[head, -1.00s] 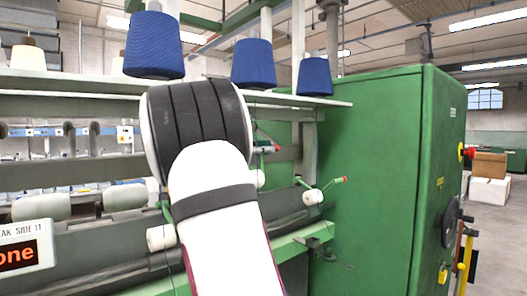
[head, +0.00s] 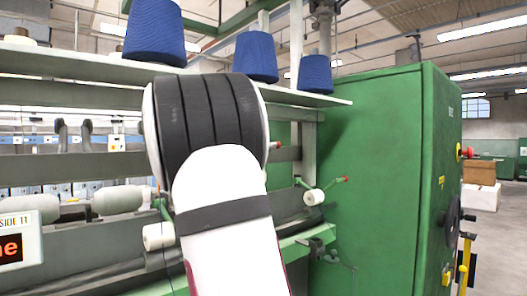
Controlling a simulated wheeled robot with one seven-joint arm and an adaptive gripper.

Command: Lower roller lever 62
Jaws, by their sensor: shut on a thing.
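A white roller (head: 314,197) on a green lever with a red tip (head: 345,179) stands at the right end of the machine. Another white roller (head: 158,236) with a green lever (head: 163,208) shows just left of my arm. A red tip (head: 276,145) pokes out to the right of my arm; the rest of that lever is hidden. I can read no number 62, so I cannot tell which lever bears it. My arm's white and black links fill the middle of the head view. My gripper is hidden behind them.
Blue yarn cones (head: 255,57) stand on the shelf (head: 60,62) above. A large green cabinet (head: 380,190) closes off the right end, with a red button and a dark handwheel on its side. Open floor (head: 500,250) lies beyond it. A sign (head: 22,240) hangs at the left.

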